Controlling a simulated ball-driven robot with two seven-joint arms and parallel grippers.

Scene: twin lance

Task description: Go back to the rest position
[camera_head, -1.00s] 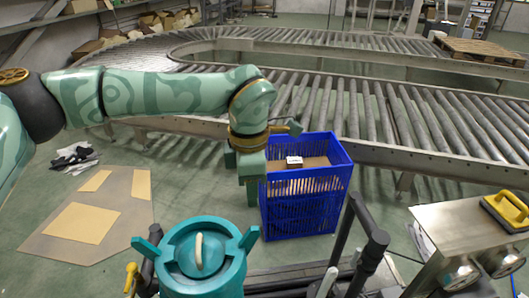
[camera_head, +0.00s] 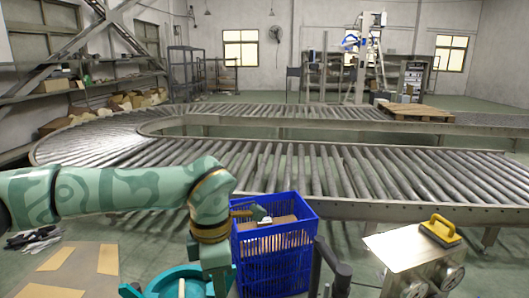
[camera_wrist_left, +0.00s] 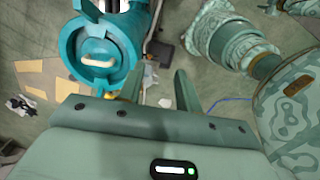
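My left arm comes in from the left in the head view, bent downward at the wrist. Its gripper (camera_head: 215,282) hangs down just left of the blue crate, and its fingertips are cut off or hidden there. In the left wrist view the two fingers of the left gripper (camera_wrist_left: 158,88) stand apart with nothing between them. A teal round canister with a pale handle (camera_wrist_left: 97,60) lies beyond the left finger. Its top edge also shows at the bottom of the head view (camera_head: 160,284). My right gripper shows in neither view.
The blue crate (camera_head: 272,262) stands on the floor, with a small box (camera_head: 264,220) in its top. A metal cart (camera_head: 408,250) with a yellow-handled tool (camera_head: 440,231) is at right. A roller conveyor (camera_head: 370,180) curves behind. Cardboard (camera_head: 70,268) lies on the floor at left.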

